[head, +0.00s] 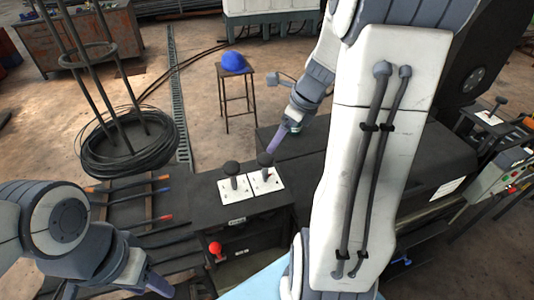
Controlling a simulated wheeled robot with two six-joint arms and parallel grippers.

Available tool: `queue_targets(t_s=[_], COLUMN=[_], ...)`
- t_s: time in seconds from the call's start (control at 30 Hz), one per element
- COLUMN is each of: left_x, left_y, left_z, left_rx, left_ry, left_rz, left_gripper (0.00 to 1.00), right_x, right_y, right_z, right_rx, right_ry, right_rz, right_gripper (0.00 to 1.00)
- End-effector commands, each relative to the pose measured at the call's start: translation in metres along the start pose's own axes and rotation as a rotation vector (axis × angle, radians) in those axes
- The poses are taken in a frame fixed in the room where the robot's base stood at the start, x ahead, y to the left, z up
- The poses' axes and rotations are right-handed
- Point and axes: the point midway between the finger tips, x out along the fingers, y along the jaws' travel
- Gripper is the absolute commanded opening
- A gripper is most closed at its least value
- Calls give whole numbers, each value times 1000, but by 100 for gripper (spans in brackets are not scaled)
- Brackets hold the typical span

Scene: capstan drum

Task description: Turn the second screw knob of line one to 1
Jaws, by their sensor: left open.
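Two dark lever-like knobs stand on white plates on a black console. The left knob (232,168) is on the left plate (237,190), and the right knob (265,159) is on the right plate (266,182). Plate markings are too small to read. My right gripper (277,141) hangs over the back of the console. Its purple finger points down close to the right knob; I cannot tell if it touches. Its jaw opening is not clear. My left gripper (114,288) is open and empty at the bottom left, well away from the knobs.
A red button (215,248) is on the console's front. Another knob (500,101) stands on a plate at the far right. A stool (238,99) with a blue cap (233,62) stands behind. A wire coil (124,147) lies at left. My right arm hides much of the right side.

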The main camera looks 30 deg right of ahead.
Motion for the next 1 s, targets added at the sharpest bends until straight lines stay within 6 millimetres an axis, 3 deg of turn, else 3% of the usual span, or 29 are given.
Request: queue_targets(t_s=[0.3,0.5,0.93,1.0], left_x=[3,7,8,8], left_y=[0,0,-1,-1], left_z=[0,0,0,0], left_rx=[0,0,0,1], left_ry=[0,0,0,0], left_rz=[0,0,0,0], left_gripper=[50,50,50,50], right_x=[60,88,97,97], right_y=[2,2,2,2], right_z=[-1,-1,0,0], right_rx=[-4,-6,-7,-7], right_ry=[4,4,3,3], right_rz=[8,5,2,2], right_gripper=[94,94,94,67])
